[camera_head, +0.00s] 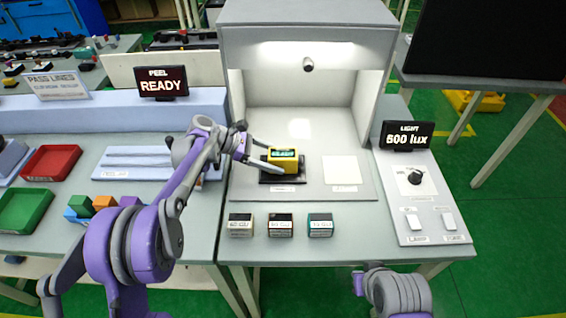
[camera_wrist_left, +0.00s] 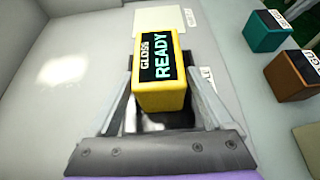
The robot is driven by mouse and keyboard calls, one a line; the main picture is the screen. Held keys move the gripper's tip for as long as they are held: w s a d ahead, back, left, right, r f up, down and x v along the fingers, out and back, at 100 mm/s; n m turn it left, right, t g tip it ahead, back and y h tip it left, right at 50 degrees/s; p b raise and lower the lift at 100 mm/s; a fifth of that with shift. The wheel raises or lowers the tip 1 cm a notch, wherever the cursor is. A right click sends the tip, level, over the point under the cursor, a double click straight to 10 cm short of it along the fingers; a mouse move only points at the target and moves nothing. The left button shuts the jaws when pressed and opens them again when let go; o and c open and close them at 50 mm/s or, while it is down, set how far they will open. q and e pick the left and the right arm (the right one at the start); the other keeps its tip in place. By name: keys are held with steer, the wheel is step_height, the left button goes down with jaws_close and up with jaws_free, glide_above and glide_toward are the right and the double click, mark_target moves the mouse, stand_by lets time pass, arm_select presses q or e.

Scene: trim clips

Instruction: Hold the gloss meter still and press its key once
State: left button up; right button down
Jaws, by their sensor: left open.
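The gloss meter (camera_head: 284,165) is a small yellow block with a dark top display, standing on a dark base plate (camera_head: 294,179) in the light booth. In the left wrist view the meter (camera_wrist_left: 162,92) shows "GLOSS READY" in its display. My left gripper (camera_head: 272,157) is at the meter, with its open fingers on either side of it; the left wrist view also shows this gripper (camera_wrist_left: 158,82). I cannot tell whether a finger touches it. No separate key can be made out on the meter. Part of my right arm shows at the bottom right, but its gripper does not.
A pale square plate (camera_head: 343,170) lies right of the meter. Several small labelled blocks, one a teal-sided block (camera_head: 320,226), stand in front. A control panel (camera_head: 418,196) with a knob and switches is to the right. The booth walls (camera_head: 237,100) enclose the back and sides.

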arm_select(q)
steer(key=shift+x, duration=0.8)
steer(key=c, duration=0.8)
stand_by(1.1)
